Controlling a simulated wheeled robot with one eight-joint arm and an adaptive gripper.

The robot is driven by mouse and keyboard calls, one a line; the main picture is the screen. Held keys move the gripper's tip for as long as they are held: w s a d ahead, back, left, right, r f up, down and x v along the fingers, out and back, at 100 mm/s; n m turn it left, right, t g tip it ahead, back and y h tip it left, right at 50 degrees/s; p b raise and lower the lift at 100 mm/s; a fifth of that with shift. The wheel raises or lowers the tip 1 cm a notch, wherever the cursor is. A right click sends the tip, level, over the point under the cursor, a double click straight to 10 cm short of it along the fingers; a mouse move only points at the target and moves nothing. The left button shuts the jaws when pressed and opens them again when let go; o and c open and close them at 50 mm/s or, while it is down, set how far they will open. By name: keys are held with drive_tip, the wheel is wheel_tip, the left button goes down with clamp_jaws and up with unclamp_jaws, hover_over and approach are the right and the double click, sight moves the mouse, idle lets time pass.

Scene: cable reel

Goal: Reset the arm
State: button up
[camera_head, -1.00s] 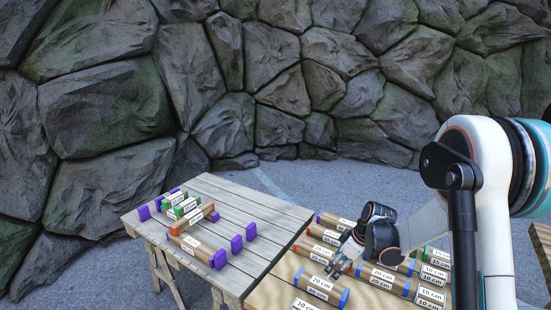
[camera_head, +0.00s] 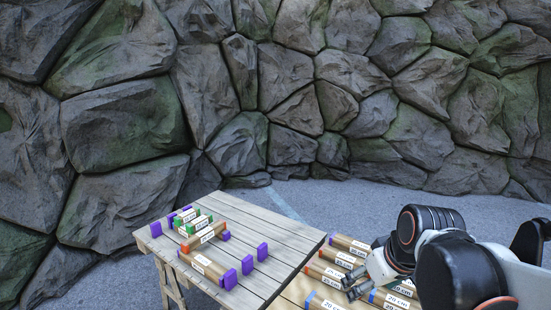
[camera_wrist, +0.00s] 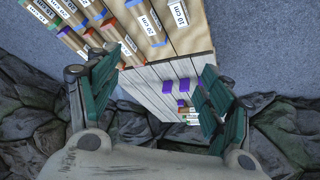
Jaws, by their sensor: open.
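My gripper (camera_head: 360,286) is at the lower right in the head view, above the nearer wooden table. In the wrist view its two green fingers (camera_wrist: 160,88) are spread wide apart, with nothing between them but the far view of the tables. It appears open and empty. My arm covers the right part of the nearer table in the head view.
A grey plank table (camera_head: 270,283) holds several labelled tubes, such as an orange-capped one (camera_head: 205,237), and purple blocks (camera_head: 262,251). The nearer table carries several labelled tubes (camera_head: 349,245). A stone wall (camera_head: 290,110) stands behind, beyond grey ground (camera_head: 350,194).

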drive_tip(key=s+m+t+h, duration=0.1)
drive_tip(key=s+m, duration=0.2)
drive_tip(key=s, duration=0.8)
drive_tip(key=shift+s+a+r, duration=0.15)
drive_tip(key=shift+s+r, duration=0.1)
drive_tip(key=shift+r, duration=0.15)
